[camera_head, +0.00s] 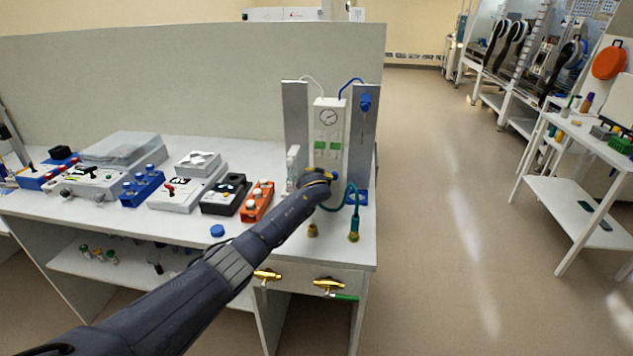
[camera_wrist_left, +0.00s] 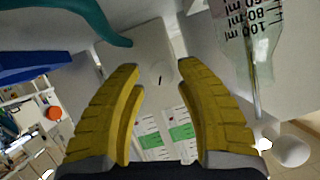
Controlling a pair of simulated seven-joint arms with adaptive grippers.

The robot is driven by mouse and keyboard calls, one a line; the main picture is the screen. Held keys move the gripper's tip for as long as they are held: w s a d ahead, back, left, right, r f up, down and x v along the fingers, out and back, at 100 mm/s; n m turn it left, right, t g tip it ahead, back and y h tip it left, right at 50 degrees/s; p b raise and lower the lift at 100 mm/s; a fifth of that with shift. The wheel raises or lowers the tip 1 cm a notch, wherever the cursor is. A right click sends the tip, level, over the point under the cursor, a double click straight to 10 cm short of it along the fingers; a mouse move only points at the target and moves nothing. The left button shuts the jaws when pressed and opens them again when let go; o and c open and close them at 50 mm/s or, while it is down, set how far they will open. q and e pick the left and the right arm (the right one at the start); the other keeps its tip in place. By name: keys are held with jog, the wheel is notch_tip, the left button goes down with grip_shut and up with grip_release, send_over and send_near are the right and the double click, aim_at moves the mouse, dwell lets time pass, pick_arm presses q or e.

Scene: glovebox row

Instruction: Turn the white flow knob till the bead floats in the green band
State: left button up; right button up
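The white flow panel (camera_head: 329,112) stands upright at the bench's right end, with a round dial and two scales with green bands. In the left wrist view, the white knob (camera_wrist_left: 161,77) with a black mark shows between the fingertips. My left gripper (camera_wrist_left: 159,67) is open, with yellow fingers on either side of the knob and visible gaps. In the head view my left gripper (camera_head: 322,176) is in front of the panel's lower part and hides the knob. The green bands (camera_wrist_left: 181,132) show between the fingers; I cannot make out a bead. My right gripper is not in view.
A graduated clear vessel (camera_wrist_left: 250,45) is close beside the fingers in the wrist view. A teal hose (camera_head: 354,208) hangs right of my gripper. An orange block (camera_head: 257,201) and a blue cap (camera_head: 217,231) are on the bench to the left. Brass valves (camera_head: 328,285) are on the front.

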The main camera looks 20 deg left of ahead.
pick_arm(q)
jog(key=v, duration=1)
jog(key=shift+s, duration=0.15)
jog(key=shift+o, duration=0.3)
jog(key=shift+s+d+f, duration=0.65)
jog(key=shift+s+f, duration=0.05)
jog(key=shift+f, duration=0.15)
jog(key=shift+c, duration=0.3)
jog(key=shift+s+r, duration=1.55)
jog(key=shift+r, duration=0.15)
jog(key=x, duration=1.6)
jog(key=shift+a, duration=0.2)
jog(key=shift+w, duration=0.1)
jog(key=shift+c, duration=0.4)
